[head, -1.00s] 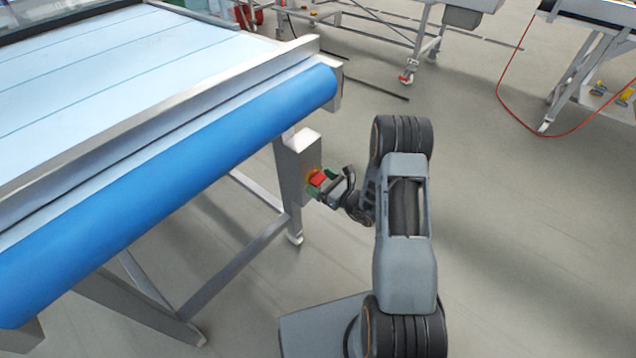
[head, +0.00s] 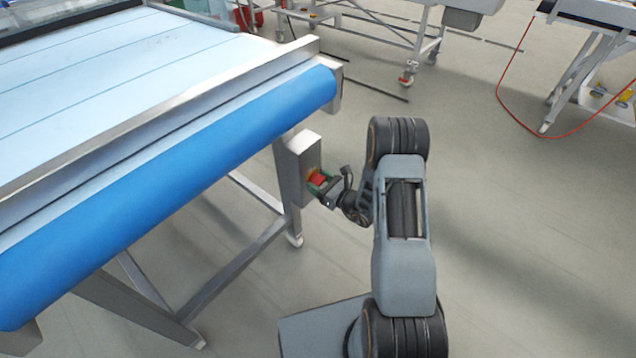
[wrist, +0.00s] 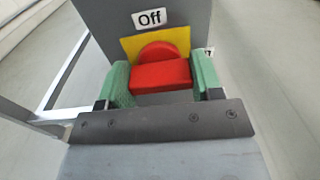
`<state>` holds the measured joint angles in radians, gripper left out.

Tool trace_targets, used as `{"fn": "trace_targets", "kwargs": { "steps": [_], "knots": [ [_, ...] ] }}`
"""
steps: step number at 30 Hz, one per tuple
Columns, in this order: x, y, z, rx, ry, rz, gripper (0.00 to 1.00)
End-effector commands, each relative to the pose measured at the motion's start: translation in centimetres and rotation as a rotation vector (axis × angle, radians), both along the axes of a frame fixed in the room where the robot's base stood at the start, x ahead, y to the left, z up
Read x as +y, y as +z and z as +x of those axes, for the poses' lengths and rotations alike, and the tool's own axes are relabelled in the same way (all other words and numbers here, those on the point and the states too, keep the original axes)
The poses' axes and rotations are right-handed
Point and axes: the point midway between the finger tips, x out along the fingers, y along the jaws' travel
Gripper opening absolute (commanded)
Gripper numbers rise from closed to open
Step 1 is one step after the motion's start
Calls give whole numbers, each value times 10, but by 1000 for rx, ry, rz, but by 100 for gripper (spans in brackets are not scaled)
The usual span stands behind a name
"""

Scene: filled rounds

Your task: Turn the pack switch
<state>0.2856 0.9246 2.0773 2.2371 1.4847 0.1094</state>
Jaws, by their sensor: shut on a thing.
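The pack switch is a red knob (wrist: 160,75) on a yellow plate (wrist: 130,47), on the face of a grey metal box (head: 305,155) at the conveyor's end. An "Off" label (wrist: 149,18) sits above it in the wrist view. Another label at the right is mostly hidden behind a finger. The knob's grip bar lies about level across the wrist view. My gripper (wrist: 158,88) has its green fingers on both ends of the bar and is shut on it. In the head view the red knob (head: 318,179) shows between the fingers.
The conveyor with its blue roller (head: 180,190) stands to the left, above the box. Its metal legs (head: 290,215) reach the floor beside my gripper. A red cable (head: 503,80) hangs from a table at the far right. The floor to the right is open.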

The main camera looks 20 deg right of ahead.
Motion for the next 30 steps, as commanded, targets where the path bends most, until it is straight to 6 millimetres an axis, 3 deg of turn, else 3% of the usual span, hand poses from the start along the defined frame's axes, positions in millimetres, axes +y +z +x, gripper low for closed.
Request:
{"fn": "trace_targets", "kwargs": {
  "steps": [8,30],
  "knots": [
    [2,-2,-2,-34,21,-50,36],
    [1,-3,-3,-279,20,-394,36]
  ]
}}
